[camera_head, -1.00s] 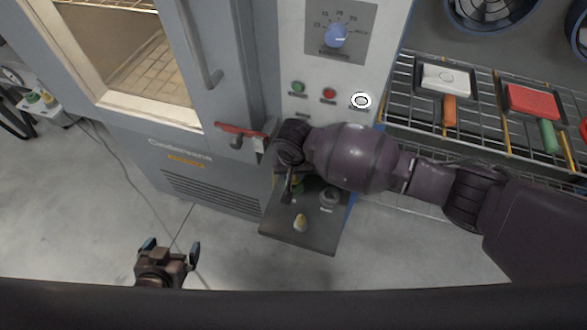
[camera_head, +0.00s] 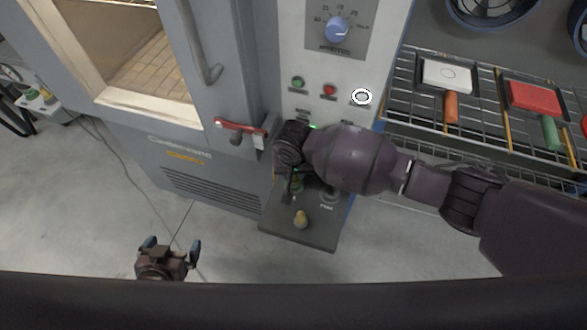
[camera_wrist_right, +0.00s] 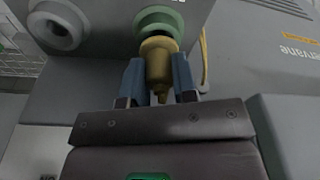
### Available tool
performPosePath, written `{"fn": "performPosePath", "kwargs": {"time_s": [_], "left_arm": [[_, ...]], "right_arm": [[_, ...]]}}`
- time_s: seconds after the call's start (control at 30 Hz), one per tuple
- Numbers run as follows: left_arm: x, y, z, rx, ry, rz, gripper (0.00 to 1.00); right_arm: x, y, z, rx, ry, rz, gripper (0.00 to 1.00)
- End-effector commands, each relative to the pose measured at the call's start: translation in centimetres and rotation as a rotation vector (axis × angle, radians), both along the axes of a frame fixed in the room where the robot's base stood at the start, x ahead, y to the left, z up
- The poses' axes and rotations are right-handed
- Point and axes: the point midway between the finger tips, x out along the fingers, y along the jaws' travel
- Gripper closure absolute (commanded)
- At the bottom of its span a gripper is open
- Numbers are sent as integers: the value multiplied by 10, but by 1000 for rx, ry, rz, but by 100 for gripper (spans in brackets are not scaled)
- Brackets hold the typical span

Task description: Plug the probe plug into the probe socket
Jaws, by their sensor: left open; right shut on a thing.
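In the right wrist view the yellow-brass probe plug (camera_wrist_right: 158,52) stands between the blue fingers of my right gripper (camera_wrist_right: 158,68), which is shut on it. The plug's wide end meets the green-ringed probe socket (camera_wrist_right: 157,20); how deep it sits cannot be told. In the head view my right gripper (camera_head: 287,185) is over the dark shelf (camera_head: 285,235) on the oven's front, and my arm hides most of the plug and socket. My left gripper (camera_head: 170,246) is open and empty, low over the floor at the left.
A red-handled latch (camera_head: 240,127) is close left of my right wrist. A wire rack (camera_head: 480,120) with pans is at the right.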

Motion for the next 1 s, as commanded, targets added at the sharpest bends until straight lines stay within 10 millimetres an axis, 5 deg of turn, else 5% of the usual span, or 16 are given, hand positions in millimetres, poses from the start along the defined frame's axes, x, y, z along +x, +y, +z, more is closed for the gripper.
{"fn": "performPosePath", "kwargs": {"time_s": [0.5, 0.53, 0.7, 1.0], "left_arm": [[-6, 1, -4, 1, 11, 3, 0], [-7, 1, -4, 0, 12, 4, 0], [-9, 1, -5, 1, 17, 5, 0], [-6, 1, -4, 1, 11, 3, 0]], "right_arm": [[0, 0, -9, -1, 0, -1, 98], [0, 0, -8, -1, 0, -1, 71], [0, 0, -8, 0, 0, 0, 45], [0, 0, -8, -1, 0, 0, 44]]}}
